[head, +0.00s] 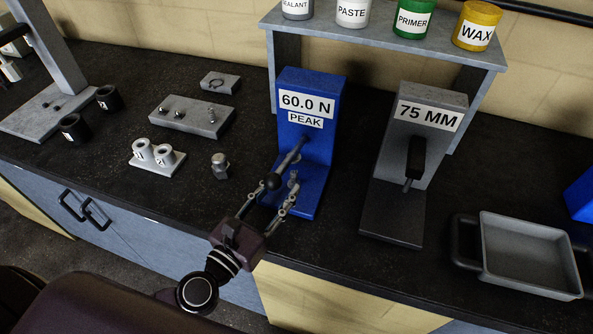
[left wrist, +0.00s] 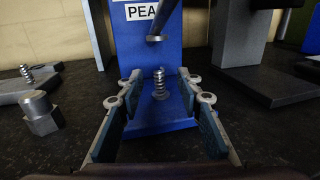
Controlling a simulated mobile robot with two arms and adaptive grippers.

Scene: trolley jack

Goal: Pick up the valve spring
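The valve spring (left wrist: 159,83) is a small grey metal coil standing upright on the base of the blue tester (left wrist: 150,125) labelled "60.0 N PEAK". In the head view the spring (head: 293,178) shows small, near the tester's lever. My left gripper (head: 278,190) is open and empty, reaching in over the front of the tester's base. In the left wrist view its two fingers (left wrist: 160,88) point at the spring from either side, with clear gaps. Whether the spring is between the fingertips or just beyond them I cannot tell. My right gripper is not in view.
The tester's lever (left wrist: 159,32) hangs above the spring. A metal cylinder on a hex base (head: 219,166) stands left of the tester, and a grey block with small parts (head: 190,122) lies behind it. A "75 MM" stand (head: 397,205) and a grey tray (head: 530,288) are to the right.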

